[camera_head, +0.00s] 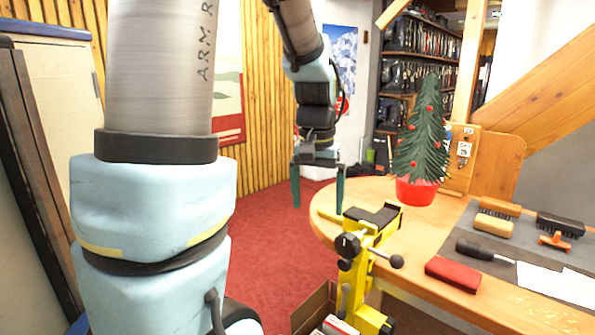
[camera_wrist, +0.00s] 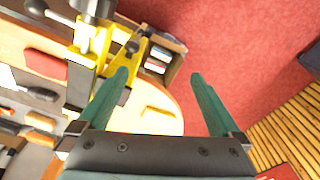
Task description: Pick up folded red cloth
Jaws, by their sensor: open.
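The folded red cloth (camera_head: 453,274) lies flat near the front edge of the wooden bench, right of the yellow vise. In the wrist view it shows at the upper left as a red block (camera_wrist: 45,64). My gripper (camera_head: 318,200) is open and empty, with its green fingers pointing down. It hangs in the air around the bench's left end, left of the cloth and apart from it.
The yellow vise (camera_head: 366,240) stands at the bench edge between my gripper and the cloth. A small tree in a red pot (camera_head: 417,190) stands behind. Brushes (camera_head: 493,225), a dark-handled tool (camera_head: 483,252) and white paper (camera_head: 556,284) lie around the grey mat. A cardboard box (camera_head: 314,306) sits below.

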